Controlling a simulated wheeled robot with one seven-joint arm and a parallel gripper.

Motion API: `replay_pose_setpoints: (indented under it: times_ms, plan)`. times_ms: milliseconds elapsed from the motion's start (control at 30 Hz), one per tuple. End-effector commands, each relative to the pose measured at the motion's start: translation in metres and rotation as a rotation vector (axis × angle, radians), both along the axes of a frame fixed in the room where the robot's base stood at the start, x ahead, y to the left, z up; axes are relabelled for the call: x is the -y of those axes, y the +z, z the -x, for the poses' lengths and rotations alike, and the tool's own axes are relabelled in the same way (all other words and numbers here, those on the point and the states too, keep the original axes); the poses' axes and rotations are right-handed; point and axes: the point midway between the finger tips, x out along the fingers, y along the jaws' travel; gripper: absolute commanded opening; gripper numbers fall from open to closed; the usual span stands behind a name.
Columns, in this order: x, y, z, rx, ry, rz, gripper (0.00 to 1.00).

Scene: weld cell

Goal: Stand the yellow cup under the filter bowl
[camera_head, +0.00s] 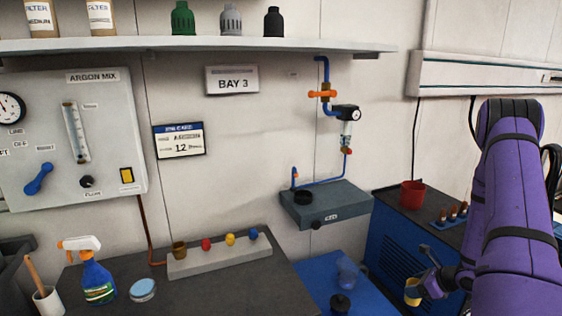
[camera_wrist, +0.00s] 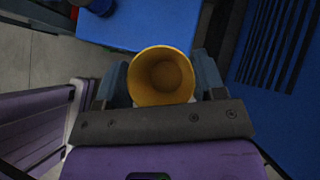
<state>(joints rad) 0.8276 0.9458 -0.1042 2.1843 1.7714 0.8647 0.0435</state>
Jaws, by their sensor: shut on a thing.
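The yellow cup (camera_head: 411,292) is in my gripper (camera_head: 424,284), at the lower right of the head view. In the wrist view the cup (camera_wrist: 161,64) sits between the two fingers of my gripper (camera_wrist: 160,80), its round open mouth facing the camera; it looks empty. The filter bowl (camera_head: 347,129) is a small clear vessel under a gauge on the wall pipe, with an orange-red fitting below it. My gripper and the cup are well below and to the right of the bowl. A grey ledge (camera_head: 328,208) juts from the wall below the bowl.
A blue louvred cabinet (camera_head: 397,254) at right carries a red cup (camera_head: 412,194) and copper-tipped pieces (camera_head: 452,213).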

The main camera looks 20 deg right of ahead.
Motion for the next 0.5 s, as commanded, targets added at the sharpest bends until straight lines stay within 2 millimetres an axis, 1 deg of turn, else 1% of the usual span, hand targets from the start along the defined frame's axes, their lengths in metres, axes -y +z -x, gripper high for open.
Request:
replay_pose_setpoints:
  times_ms: [33, 100, 167, 200, 267, 300, 367, 500]
  plan:
    - [-0.011, 0.015, -0.024, 0.008, 0.004, 0.004, 0.37]
    - [-0.024, 0.031, -0.049, 0.007, -0.006, 0.005, 0.37]
    - [-0.038, 0.045, -0.070, 0.006, -0.016, 0.004, 0.37]
    - [-0.048, 0.054, -0.083, 0.007, -0.022, 0.004, 0.37]
    - [-0.062, 0.068, -0.101, 0.007, -0.033, 0.002, 0.37]
    - [-0.073, 0.078, -0.113, 0.006, -0.040, 0.003, 0.37]
    - [-0.089, 0.092, -0.129, 0.007, -0.049, 0.002, 0.37]
    - [-0.131, 0.124, -0.161, 0.006, -0.071, 0.002, 0.37]
